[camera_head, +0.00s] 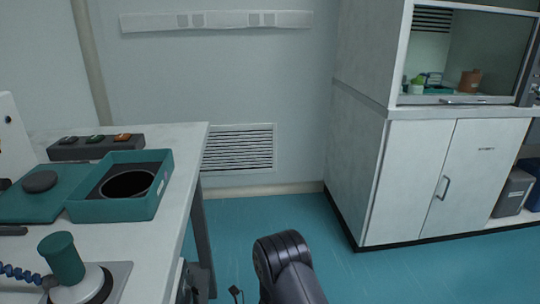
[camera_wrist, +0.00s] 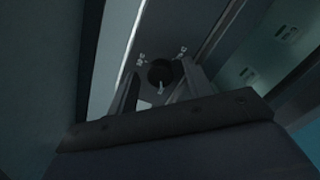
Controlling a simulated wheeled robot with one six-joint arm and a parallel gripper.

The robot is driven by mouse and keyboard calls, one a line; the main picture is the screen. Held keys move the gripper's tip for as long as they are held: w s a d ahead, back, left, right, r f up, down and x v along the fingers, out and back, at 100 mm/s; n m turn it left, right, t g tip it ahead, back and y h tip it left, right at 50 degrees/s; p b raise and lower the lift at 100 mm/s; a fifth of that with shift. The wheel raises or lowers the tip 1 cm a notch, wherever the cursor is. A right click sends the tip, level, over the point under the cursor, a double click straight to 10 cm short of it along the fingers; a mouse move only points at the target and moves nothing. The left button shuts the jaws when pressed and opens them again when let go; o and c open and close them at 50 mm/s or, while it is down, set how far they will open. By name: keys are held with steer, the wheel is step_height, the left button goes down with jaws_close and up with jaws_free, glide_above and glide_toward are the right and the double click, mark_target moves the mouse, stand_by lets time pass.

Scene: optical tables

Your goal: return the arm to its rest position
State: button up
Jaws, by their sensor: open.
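My gripper (camera_wrist: 160,86) shows in the wrist view with its two fingers apart and nothing clearly held between them. A small dark round shape (camera_wrist: 160,71) appears between and beyond the fingertips; I cannot tell what it is or how far off. In the head view a dark grey link of my arm rises at the bottom centre, over the floor to the right of the bench. The gripper itself is not clearly visible there.
The white bench (camera_head: 188,150) at left carries a teal box (camera_head: 118,208) with a round dark opening, a switch strip (camera_head: 95,147) and a teal-handled device (camera_head: 65,258). A white cabinet (camera_head: 415,175) stands at right.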

steer(key=shift+d, duration=0.1)
steer(key=w+d+p, duration=0.1)
steer(key=d+p, duration=0.1)
steer(key=d, duration=0.9)
steer(key=s+a+n+b, duration=0.1)
steer(key=a+n+b, duration=0.7)
steer(key=n, duration=1.5)
steer(key=a, duration=0.3)
steer(key=shift+s+n, duration=0.15)
steer(key=shift+n, duration=0.15)
stand_by(0.3)
